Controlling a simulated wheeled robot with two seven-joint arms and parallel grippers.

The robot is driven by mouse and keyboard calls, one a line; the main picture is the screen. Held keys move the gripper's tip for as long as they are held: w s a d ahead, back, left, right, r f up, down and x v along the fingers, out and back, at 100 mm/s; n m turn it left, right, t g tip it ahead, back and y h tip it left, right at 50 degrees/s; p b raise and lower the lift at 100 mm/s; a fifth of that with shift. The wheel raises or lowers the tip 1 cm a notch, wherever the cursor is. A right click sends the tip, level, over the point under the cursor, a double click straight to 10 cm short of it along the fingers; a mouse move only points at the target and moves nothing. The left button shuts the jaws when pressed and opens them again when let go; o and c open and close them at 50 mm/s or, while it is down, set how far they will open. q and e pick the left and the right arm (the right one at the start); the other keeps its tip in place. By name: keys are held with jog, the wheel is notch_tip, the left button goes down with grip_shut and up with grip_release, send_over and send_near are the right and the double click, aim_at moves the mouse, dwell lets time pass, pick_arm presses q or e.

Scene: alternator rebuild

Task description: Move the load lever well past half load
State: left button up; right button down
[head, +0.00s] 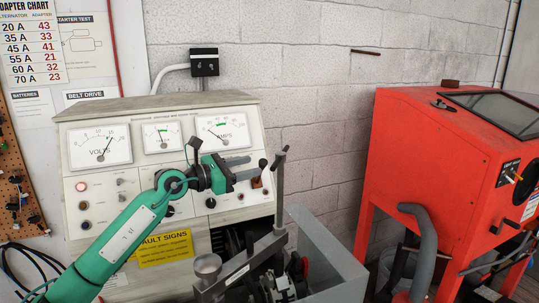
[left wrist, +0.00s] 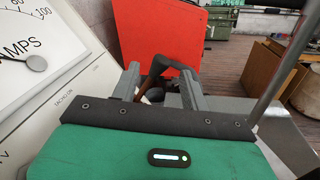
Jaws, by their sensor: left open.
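The load lever appears to be the short lever with a round black knob (head: 263,163) at the right edge of the test bench panel, above a small brown plate (head: 256,182). My left gripper (head: 253,167) is open in front of the panel, its two grey fingers pointing right, tips close to the knob. I cannot tell whether they touch it. In the left wrist view the spread fingers (left wrist: 160,82) have dark shapes between and beyond them; the lever is not clear there. The amps meter (head: 222,129) has its needle towards the left. My right gripper is not in view.
A steel post with a black handle (head: 280,175) stands just right of the lever, over a grey metal box (head: 330,262). A red cabinet (head: 430,150) with a grey hose (head: 428,240) stands further right. The volts meter (head: 100,145) is at the panel's left.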

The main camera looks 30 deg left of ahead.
aim_at(264, 160)
pick_arm(q)
jog(key=p+x, duration=0.1)
jog(key=x, duration=0.1)
jog(key=p+x, duration=0.1)
jog(key=x, duration=0.2)
jog(key=shift+w+d+r, duration=0.2)
jog(key=shift+w+d+f, duration=0.15)
jog(key=shift+w+d, duration=0.25)
jog(key=shift+w, duration=0.2)
grip_shut()
